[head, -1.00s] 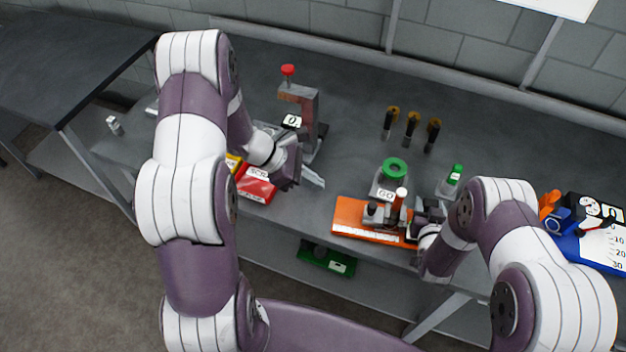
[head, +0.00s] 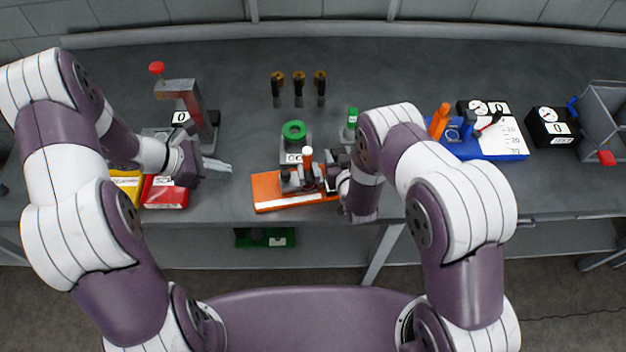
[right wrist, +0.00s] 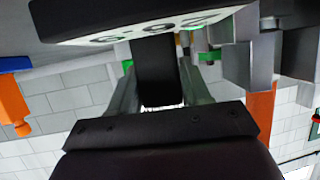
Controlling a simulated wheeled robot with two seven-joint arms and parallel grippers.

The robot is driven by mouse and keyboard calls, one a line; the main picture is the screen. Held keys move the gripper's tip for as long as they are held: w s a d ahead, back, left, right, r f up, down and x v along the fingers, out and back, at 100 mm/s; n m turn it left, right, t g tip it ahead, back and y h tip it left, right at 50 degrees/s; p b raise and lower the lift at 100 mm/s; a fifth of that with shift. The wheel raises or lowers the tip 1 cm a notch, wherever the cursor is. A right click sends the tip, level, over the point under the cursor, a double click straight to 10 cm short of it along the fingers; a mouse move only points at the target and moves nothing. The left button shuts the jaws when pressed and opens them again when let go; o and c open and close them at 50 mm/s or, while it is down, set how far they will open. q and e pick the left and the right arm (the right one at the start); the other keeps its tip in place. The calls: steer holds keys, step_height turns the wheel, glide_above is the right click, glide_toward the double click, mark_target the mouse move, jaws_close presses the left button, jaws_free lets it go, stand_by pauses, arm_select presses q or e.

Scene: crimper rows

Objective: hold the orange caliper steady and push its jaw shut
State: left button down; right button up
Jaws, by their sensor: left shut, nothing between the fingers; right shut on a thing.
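The orange caliper (head: 268,190) lies near the front edge of the table, with grey jaw blocks and an orange post with a white top on its orange base. My right gripper (head: 331,168) is at its right end, shut on a dark part that its fingers mostly hide in the head view. In the right wrist view, a black piece (right wrist: 158,72) sits between the fingers, below a dark block with a digit display (right wrist: 150,30). My left gripper (head: 222,166) is shut and empty, left of the caliper and apart from it.
A green ring (head: 294,131) on a stand and a green-capped bottle (head: 350,122) stand behind the caliper. A blue-based gauge (head: 480,147) lies right.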

stand_by(0.5)
steer(key=o, duration=1.2)
steer(key=shift+o, duration=0.2)
steer(key=v, duration=1.2)
